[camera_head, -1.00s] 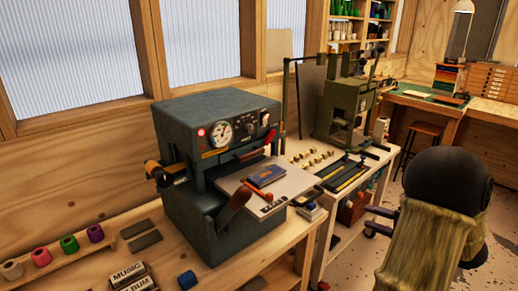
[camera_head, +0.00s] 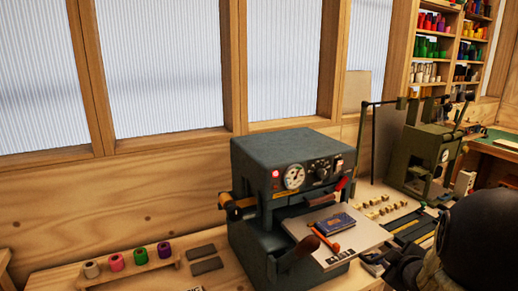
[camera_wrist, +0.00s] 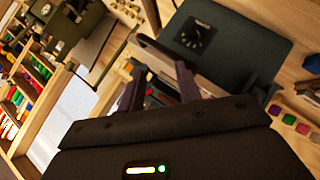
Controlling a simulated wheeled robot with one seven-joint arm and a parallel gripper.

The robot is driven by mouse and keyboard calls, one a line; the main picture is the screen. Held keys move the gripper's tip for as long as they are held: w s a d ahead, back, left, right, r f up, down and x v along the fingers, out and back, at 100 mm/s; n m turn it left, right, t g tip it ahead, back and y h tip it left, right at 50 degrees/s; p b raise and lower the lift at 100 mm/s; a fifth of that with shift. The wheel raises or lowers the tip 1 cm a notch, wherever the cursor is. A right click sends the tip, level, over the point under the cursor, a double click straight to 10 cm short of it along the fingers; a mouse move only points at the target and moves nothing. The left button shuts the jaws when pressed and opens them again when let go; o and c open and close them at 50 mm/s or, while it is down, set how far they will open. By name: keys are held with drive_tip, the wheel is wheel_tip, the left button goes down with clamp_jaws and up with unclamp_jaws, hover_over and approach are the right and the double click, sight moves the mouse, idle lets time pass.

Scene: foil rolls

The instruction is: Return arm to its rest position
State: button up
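My gripper (camera_wrist: 158,80) shows in the wrist view, its two dark fingers apart with nothing held between them. My gripper cannot be made out clearly in the head view.
Several foil rolls (camera_head: 140,257) stand in a wooden rack left of the press, beside dark flat blocks (camera_head: 205,258). A green machine (camera_head: 420,155) and small brass pieces (camera_head: 385,205) are on the right-hand table. Windows and a wooden wall stand behind.

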drive_tip(key=s+a+f+m+g+y+p, duration=0.1)
drive_tip(key=s+a+m+g, duration=0.3)
drive_tip(key=s+a, duration=0.4)
drive_tip(key=s+a+f+m+g+y+p, duration=0.1)
drive_tip(key=s+a+f+m+g, duration=0.2)
drive_tip(key=s+a+m+g, duration=0.2)
drive_tip(key=s+a, duration=0.3)
drive_tip(key=a, duration=0.4)
drive_tip(key=shift+a+f+p, duration=0.15)
drive_tip(key=shift+a+p, duration=0.1)
drive_tip(key=shift+p, duration=0.1)
